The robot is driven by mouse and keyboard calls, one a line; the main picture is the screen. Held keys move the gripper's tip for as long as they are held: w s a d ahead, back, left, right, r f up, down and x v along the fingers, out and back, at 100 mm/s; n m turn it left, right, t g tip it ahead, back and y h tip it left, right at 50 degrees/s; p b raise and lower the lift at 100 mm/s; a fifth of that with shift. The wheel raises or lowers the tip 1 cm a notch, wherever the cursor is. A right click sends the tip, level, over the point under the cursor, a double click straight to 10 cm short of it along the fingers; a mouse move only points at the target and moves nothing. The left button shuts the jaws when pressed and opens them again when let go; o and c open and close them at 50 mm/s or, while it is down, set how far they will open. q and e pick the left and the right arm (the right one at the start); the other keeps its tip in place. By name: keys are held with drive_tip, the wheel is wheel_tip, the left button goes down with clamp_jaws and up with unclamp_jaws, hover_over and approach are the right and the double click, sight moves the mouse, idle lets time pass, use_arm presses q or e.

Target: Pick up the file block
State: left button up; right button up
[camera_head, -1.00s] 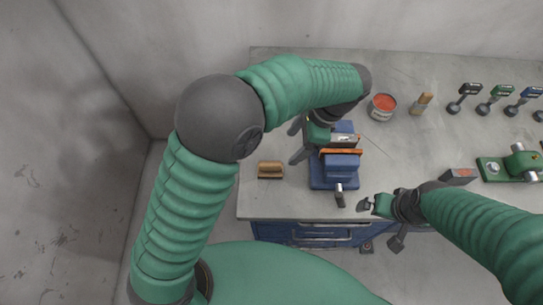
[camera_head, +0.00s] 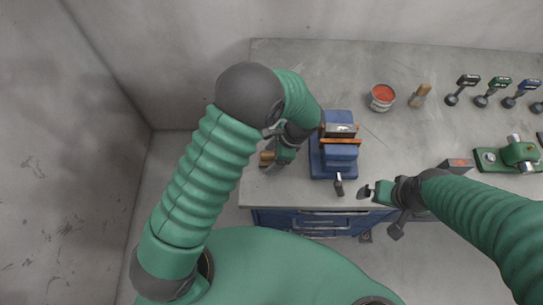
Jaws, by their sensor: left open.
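A small brown block (camera_head: 266,159), which I take to be the file block, lies near the left edge of the workbench, left of the blue vise. My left gripper (camera_head: 276,162) is open and low over the block, pointing down. The gripper hides the block's right part, and I cannot tell whether the fingers touch it. My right gripper (camera_head: 382,212) is near the bench's front edge, right of the vise and away from the block. Its finger opening is unclear.
The blue vise (camera_head: 334,170) with an orange-edged piece in its jaws stands close to my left gripper's right. A red-topped can (camera_head: 382,97), a brush (camera_head: 420,96), several drills (camera_head: 462,88) and a green tool (camera_head: 518,154) occupy the workbench (camera_head: 300,75) to the right.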

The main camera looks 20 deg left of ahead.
use_arm(q)
drive_tip(key=shift+w, duration=0.1)
clamp_jaws()
idle(0.3)
drive_tip(key=shift+r, duration=0.15)
